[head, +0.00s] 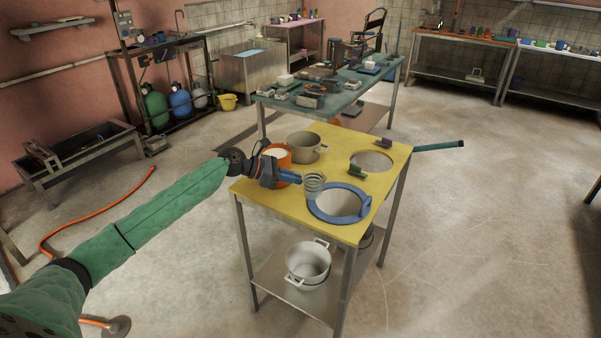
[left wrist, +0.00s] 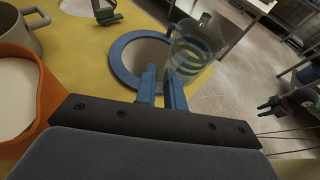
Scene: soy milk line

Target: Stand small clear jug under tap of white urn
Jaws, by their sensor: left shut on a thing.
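In the left wrist view the jug (left wrist: 200,48) is at the fingertips, overlapping the ring's right side. My left gripper (left wrist: 163,90) is shut on it. I cannot tell whether the jug touches the table. I cannot make out a white urn or its tap. A dark, blurred shape at the right edge of the left wrist view may be my right gripper (left wrist: 290,103).
On the yellow table (head: 255,194) stand an orange pot of white stuff (head: 276,154), a beige pot (head: 304,148) and the blue ring (head: 351,217). A green-ended rod (head: 440,147) juts off the right edge. A white two-handled pot (head: 308,262) is on the lower shelf.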

